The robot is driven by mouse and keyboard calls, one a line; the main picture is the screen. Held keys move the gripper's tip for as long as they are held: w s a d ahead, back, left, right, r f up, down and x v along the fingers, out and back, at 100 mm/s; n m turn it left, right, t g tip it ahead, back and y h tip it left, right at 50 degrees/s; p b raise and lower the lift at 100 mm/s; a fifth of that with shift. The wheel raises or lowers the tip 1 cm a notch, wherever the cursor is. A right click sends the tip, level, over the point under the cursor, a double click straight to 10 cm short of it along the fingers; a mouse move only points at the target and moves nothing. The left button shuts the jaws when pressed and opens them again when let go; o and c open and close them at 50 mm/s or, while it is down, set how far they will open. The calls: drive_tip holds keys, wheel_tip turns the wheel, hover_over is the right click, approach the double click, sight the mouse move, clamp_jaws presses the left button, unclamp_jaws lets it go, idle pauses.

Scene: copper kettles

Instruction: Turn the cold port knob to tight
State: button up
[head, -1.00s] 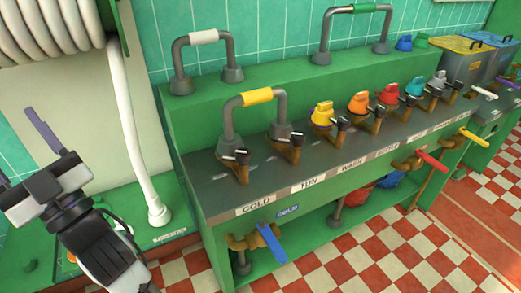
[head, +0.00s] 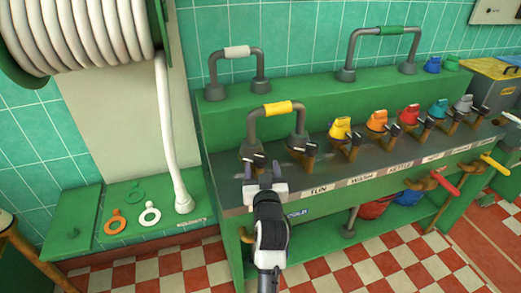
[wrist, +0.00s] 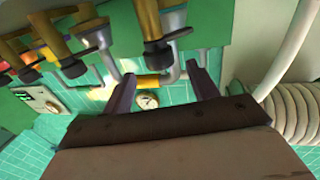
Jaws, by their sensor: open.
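A row of brass ports with dark knobs lines the green bench's top. In the wrist view, which looks upside down, a brass port with a dark knob (wrist: 158,48) hangs nearest the fingers and seems to be this one. I cannot tell the knob's setting.
A second brass port (head: 303,152) stands close to the right. A grey pipe arch with a yellow grip (head: 278,108) rises behind. A white hose (head: 170,120) hangs at the left. Coloured rings, one orange (head: 115,220), lie on the low green ledge.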

sight(260, 153)
drive_tip(key=w, duration=0.2)
drive_tip(key=w+p, duration=0.1)
drive_tip(key=w, duration=0.4)
drive_tip(key=shift+w+a+p, duration=0.1)
drive_tip(key=shift+a+p, duration=0.2)
drive_tip(key=shift+a, duration=0.05)
drive_tip(key=shift+c, duration=0.5)
drive_tip(key=c, duration=0.9)
